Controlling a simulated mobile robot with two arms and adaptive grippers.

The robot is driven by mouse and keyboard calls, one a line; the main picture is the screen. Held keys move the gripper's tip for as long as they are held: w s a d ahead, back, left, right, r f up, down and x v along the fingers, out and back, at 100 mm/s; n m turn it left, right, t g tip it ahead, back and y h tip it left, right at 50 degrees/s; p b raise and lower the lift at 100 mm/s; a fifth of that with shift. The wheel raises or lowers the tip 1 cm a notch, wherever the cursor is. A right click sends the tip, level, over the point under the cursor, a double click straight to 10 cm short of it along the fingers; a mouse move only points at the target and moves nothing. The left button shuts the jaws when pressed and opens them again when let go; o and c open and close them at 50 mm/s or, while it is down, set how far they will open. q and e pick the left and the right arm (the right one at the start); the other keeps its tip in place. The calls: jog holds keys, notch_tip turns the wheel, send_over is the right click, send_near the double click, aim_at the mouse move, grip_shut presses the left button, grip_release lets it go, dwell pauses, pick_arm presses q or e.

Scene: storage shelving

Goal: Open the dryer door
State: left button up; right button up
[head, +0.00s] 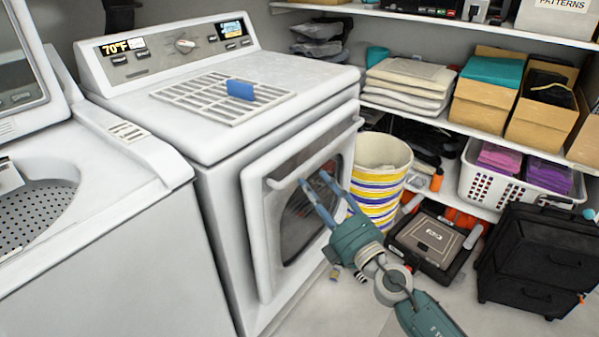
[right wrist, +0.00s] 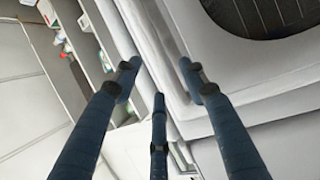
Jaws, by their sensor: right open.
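The white dryer (head: 225,130) stands left of centre in the head view. Its door (head: 256,215) faces right, with a dark oval window (head: 300,225) and a light handle bar (head: 288,180) near its top. The door looks closed or nearly so; I cannot tell whether there is a gap. My right gripper (head: 312,177) is open, its fingers pointing at the upper part of the door in front of the window. In the right wrist view the spread fingers (right wrist: 158,70) straddle the line of the door's edge (right wrist: 172,50), with nothing visibly held. Contact is unclear. My left gripper is out of view.
A top-loading washer (head: 110,230) stands left of the dryer. A striped bucket (head: 383,170) is close to the door's right side. A black toolbox (head: 435,235) and a black drawer unit (head: 540,260) stand farther right. Shelves line the back wall. Some floor in front is clear.

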aim_at(302, 172)
jog(key=x, duration=0.6)
jog(key=shift+f, duration=0.1)
grip_shut()
